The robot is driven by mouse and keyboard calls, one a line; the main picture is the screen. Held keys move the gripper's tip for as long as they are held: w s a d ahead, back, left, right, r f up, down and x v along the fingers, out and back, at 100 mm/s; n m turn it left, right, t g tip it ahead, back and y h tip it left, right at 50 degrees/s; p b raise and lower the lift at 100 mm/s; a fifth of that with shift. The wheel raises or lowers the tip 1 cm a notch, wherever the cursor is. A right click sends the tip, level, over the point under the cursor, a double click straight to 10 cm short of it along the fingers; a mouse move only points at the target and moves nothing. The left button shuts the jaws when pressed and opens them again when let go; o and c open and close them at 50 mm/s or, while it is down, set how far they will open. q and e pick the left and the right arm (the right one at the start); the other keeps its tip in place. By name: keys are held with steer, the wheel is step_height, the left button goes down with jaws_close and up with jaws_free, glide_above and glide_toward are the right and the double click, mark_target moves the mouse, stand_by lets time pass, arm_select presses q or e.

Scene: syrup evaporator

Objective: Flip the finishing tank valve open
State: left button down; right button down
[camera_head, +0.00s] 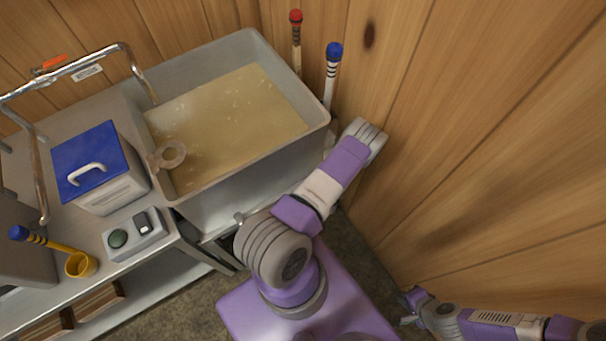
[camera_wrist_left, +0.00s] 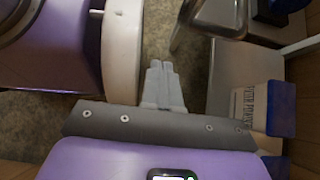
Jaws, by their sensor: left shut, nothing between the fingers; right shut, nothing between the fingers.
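The metal tank (camera_head: 265,168), full of amber liquid, stands at the upper middle of the head view. A bent metal pipe (camera_head: 128,62) runs along its left side and carries an orange-red lever (camera_head: 50,65) and a small label. A small grey fitting (camera_head: 239,218) shows low at the tank's front. I cannot tell which of these is the valve. My left gripper (camera_wrist_left: 160,82) is shut and empty in the left wrist view; my arm hides it in the head view. My right gripper (camera_head: 408,304) is shut, low at the right, away from the tank.
A blue-lidded box (camera_head: 88,158), a grey control box (camera_head: 133,236) and a yellow cup (camera_head: 80,265) stand on the counter at the left. Wooden walls (camera_head: 470,130) close off the back and right. A printed box (camera_wrist_left: 250,108) shows at the right of the left wrist view.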

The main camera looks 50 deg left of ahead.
arm_select(q)
steer(key=shift+w+d, duration=0.2)
steer(key=shift+w, duration=2.15)
steer(key=w+d+r+n+t+h+p, duration=0.1)
steer(key=w+d+r+t+h+p, duration=0.1)
steer(key=d+r, duration=0.7)
steer(key=w+d+r+n+t+h+p, duration=0.2)
steer(key=w+d+r+t+p, duration=0.1)
steer(key=w+d+r+t, duration=0.2)
steer(key=d+r+t, duration=0.2)
steer(key=d+r, duration=0.2)
steer(key=d, duration=0.1)
steer(key=shift+w+d+r+t+h+p, duration=0.15)
steer(key=shift+d+r+t+h+p, duration=0.15)
steer(key=shift+r+h+p, duration=0.1)
